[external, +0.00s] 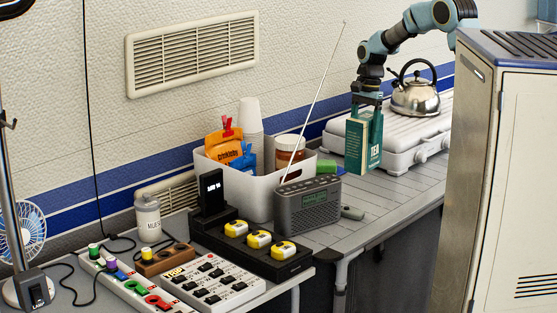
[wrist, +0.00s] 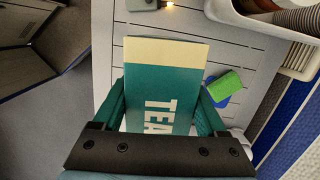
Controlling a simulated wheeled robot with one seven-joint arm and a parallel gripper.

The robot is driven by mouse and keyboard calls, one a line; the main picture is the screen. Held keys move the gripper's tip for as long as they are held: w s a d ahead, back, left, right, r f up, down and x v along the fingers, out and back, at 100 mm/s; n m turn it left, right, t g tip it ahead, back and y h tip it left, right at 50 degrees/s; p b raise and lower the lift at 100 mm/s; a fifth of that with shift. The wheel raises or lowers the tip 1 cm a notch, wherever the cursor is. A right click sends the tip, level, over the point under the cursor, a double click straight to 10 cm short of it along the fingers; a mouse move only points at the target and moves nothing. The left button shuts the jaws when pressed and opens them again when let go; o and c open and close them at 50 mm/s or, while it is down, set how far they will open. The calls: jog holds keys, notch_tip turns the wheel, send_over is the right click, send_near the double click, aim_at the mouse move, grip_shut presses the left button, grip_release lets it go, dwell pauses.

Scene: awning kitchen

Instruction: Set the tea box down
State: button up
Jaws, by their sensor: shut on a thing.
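The tea box (external: 356,146) is dark green with a pale top and the word TEA on it. It is upright at the back part of the slatted table (external: 400,186), in front of the white case. My gripper (external: 367,104) is above it, pointing down, shut on its sides. In the wrist view the tea box (wrist: 165,85) sits between the two green fingers of my gripper (wrist: 162,108). I cannot tell whether its bottom touches the table.
A green sponge (external: 327,166) lies beside the box. A kettle (external: 415,97) stands on the white case (external: 400,135) behind it. A white bin (external: 240,190) and a grey radio (external: 308,204) stand to the left. Bare table lies in front, up to its edge.

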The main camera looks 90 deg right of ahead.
aim_at(361, 159)
jog(key=shift+m, duration=0.4)
jog(key=f, duration=0.3)
jog(key=d+f+p, duration=0.1)
jog(key=f, duration=0.2)
jog(key=f+p, duration=0.1)
jog(key=f, duration=0.2)
jog(key=shift+s+d+f, duration=0.1)
jog(key=shift+s+d, duration=0.1)
jog(key=shift+d, duration=0.15)
